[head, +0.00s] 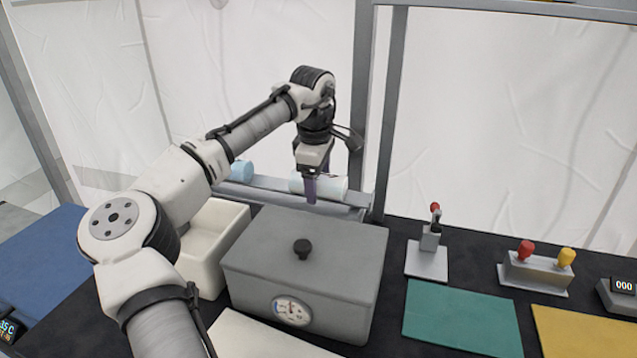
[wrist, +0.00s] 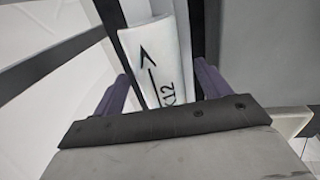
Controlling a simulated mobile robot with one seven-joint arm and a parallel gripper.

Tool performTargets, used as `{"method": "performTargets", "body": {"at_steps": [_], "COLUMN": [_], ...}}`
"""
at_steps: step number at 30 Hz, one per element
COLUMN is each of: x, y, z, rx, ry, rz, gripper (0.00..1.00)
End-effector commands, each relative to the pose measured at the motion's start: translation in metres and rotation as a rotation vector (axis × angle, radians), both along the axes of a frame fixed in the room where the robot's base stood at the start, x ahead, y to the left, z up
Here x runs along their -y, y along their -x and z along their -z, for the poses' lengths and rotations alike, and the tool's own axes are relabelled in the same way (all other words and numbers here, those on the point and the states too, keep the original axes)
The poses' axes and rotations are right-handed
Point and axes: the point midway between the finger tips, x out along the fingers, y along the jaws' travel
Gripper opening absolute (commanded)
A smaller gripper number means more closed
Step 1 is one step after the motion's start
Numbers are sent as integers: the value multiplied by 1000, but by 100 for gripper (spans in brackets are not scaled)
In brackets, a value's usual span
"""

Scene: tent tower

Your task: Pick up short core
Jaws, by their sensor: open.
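A white cylinder (head: 337,185), which may be the short core, lies on its side on a grey rail (head: 270,184) behind the grey lidded box. In the wrist view the white cylinder (wrist: 158,58) shows a black arrow and a marking that looks like "K12". My gripper (head: 311,188) points down at the white cylinder, its purple fingers open. In the wrist view the fingers of my gripper (wrist: 164,78) stand on either side of the cylinder; I cannot tell whether they touch it. A light blue cylinder (head: 241,171) lies farther left on the rail, partly hidden by my arm.
The grey lidded box (head: 335,255) with a black knob and dial stands in front of the rail. A white bin (head: 208,240) is left of it. A grey upright post (head: 391,110) rises just right of the rail. Green (head: 460,318) and yellow (head: 590,333) mats lie right.

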Motion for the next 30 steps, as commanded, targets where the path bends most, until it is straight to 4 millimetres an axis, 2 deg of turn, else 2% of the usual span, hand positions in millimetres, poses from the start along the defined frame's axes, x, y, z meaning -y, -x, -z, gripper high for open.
{"method": "performTargets", "body": {"at_steps": [3, 16, 25, 30], "x": [0, 0, 1, 1], "y": [0, 0, 0, -1], "z": [0, 0, -6, -34], "rx": [0, 0, 2, 3], "ry": [0, 0, 0, 3], "rz": [0, 1, 1, 1], "gripper": [74, 19, 19, 19]}}
